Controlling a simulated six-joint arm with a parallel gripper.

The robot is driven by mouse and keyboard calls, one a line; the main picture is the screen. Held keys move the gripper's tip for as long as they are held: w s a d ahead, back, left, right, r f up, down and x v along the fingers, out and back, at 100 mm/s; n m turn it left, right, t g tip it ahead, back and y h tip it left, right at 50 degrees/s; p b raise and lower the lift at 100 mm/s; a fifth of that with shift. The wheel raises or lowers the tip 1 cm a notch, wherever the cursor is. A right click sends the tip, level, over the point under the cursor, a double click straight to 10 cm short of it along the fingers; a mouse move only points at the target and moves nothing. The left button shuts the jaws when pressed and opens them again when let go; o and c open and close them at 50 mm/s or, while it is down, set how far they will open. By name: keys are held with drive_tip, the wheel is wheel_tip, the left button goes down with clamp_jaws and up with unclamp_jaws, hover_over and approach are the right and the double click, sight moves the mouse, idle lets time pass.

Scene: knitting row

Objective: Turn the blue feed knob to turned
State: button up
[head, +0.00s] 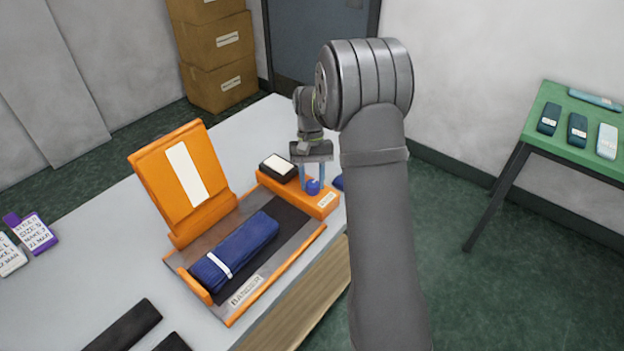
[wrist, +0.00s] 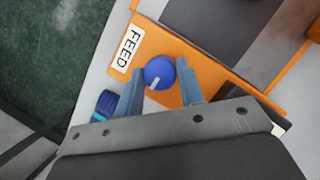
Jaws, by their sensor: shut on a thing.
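The blue feed knob (head: 312,187) sits on an orange block at the right end of the orange-framed machine. In the wrist view the knob (wrist: 159,72) is round, with a pale pointer line toward the lower left of its face. A white FEED label (wrist: 129,48) is beside it. My gripper (head: 315,185) points down over the block, its blue fingers on either side of the knob. In the wrist view my gripper (wrist: 160,85) is shut on the knob. The sides of the knob are partly hidden by the fingers.
A folded blue knit piece (head: 240,252) with a white band lies in the orange frame, before an upright orange panel (head: 160,160). A black box (head: 279,167) is left of the knob. A blue roll (wrist: 106,103) lies near the block. A green table (head: 555,150) is at right.

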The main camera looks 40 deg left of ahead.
idle(0.3)
drive_tip(key=o, duration=1)
drive_tip(key=v, duration=1.7)
drive_tip(key=shift+w+a+r, duration=0.1)
drive_tip(key=shift+a, duration=0.1)
drive_tip(key=x, duration=1.7)
drive_tip(key=shift+d, duration=0.2)
